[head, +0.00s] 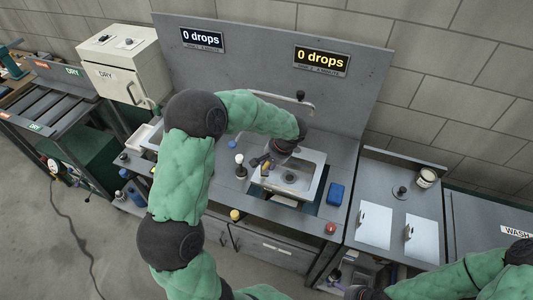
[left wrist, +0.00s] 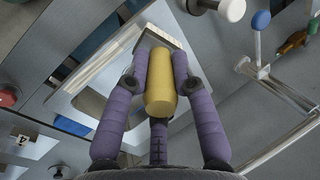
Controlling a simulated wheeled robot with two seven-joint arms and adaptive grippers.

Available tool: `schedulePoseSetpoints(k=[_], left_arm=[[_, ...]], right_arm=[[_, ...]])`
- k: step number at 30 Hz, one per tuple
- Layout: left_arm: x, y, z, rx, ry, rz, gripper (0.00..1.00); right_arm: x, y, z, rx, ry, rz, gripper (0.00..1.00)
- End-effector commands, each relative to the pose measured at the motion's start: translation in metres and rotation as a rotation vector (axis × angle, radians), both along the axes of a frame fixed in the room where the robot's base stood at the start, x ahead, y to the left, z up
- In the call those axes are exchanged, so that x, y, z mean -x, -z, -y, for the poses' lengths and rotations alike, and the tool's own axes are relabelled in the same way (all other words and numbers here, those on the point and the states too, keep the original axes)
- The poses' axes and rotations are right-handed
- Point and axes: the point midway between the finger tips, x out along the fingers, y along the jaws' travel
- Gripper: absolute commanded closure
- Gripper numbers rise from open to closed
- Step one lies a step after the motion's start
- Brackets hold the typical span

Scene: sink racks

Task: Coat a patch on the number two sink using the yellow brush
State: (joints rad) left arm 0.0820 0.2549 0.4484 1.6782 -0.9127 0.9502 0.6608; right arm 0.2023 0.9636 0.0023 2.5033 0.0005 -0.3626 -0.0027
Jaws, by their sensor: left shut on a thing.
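The yellow brush (left wrist: 160,85) has a thick yellow handle and a flat pale head at its far end in the left wrist view. My left gripper (left wrist: 160,68) is shut on its handle, with purple fingers on both sides. In the head view my left gripper (head: 264,163) is over the left part of the right-hand white sink (head: 312,172), below the right display. A bit of yellow shows there. I cannot tell whether the brush head touches the sink. The left-hand sink is mostly behind my left arm. My right gripper is out of view.
A thin faucet (head: 285,97) arches behind the right sink. A blue block (head: 336,193) stands to its right, with a red knob (head: 330,228) and a yellow knob (head: 235,215) at the front edge. Two displays, the left (head: 202,40) and the right (head: 322,60), read "0 drops".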

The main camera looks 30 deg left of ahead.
Motion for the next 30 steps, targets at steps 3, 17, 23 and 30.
schedulePoseSetpoints(k=[3, 17, 23, 30], left_arm=[[-0.002, -0.013, -0.001, -0.001, 0.001, 0.0, 1.0], [-0.006, -0.051, -0.005, 0.0, 0.001, 0.001, 1.0], [-0.006, -0.053, -0.005, 0.0, 0.002, -0.001, 1.0], [-0.006, -0.052, -0.005, 0.0, 0.002, -0.001, 1.0]], right_arm=[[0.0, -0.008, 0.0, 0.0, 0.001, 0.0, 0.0], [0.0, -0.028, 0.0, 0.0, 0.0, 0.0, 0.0], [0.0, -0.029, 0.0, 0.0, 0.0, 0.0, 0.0], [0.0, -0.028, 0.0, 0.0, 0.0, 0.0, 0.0]])
